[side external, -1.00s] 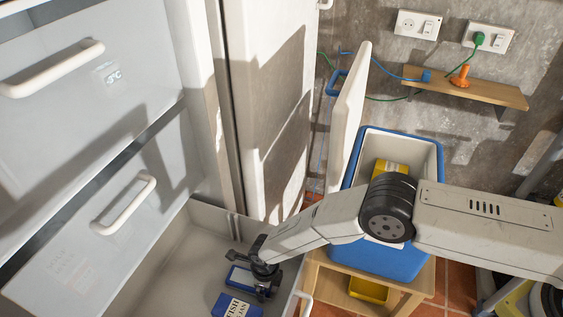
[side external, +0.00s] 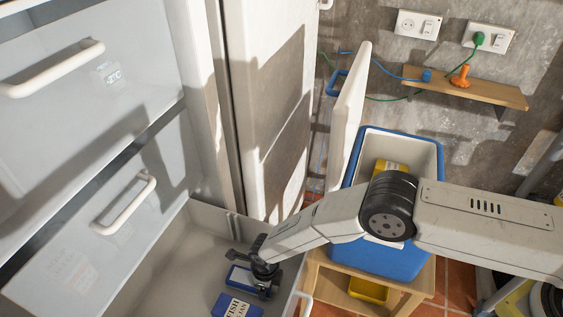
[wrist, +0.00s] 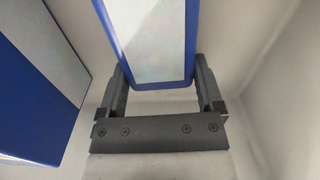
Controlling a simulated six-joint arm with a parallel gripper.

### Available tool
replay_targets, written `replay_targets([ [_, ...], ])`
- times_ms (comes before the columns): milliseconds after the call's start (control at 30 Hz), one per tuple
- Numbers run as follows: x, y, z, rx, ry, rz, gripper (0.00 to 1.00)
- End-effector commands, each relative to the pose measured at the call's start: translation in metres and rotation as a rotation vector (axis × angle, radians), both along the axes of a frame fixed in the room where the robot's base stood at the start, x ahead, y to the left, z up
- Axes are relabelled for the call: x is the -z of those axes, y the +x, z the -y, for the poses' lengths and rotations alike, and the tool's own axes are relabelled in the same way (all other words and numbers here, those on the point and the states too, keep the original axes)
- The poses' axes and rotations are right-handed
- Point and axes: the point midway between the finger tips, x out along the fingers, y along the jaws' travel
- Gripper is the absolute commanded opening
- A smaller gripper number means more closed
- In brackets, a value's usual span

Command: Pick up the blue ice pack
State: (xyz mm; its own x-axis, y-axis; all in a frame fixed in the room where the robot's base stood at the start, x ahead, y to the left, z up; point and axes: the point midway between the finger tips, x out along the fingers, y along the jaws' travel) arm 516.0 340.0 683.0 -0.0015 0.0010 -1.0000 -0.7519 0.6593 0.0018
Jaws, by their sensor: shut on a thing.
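The blue ice pack (side external: 239,278) lies in the open lower freezer drawer, a flat blue-edged block with a pale face. In the wrist view the ice pack (wrist: 148,40) stands between the two fingers, its near end close to the gripper's palm. My gripper (side external: 266,281) reaches down into the drawer and is shut on the ice pack. It also shows in the wrist view (wrist: 165,85), with a finger on either side of the pack. The side view does not show clearly whether the pack is off the drawer floor.
The drawer walls (side external: 222,222) are near. An open blue cooler (side external: 420,150) with a yellow item (side external: 390,167) stands on a wooden stand.

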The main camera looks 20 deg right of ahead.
Motion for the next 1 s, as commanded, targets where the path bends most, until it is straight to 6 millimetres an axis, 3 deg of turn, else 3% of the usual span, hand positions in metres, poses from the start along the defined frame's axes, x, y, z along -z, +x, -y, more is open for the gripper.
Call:
replay_targets([
  [267,-0.021,0.001,-0.001,0.000,0.002,0.003,0.09],
  [800,-0.084,0.001,-0.001,0.001,0.002,0.004,0.09],
  [1000,-0.095,0.001,0.000,0.001,0.000,0.003,0.09],
])
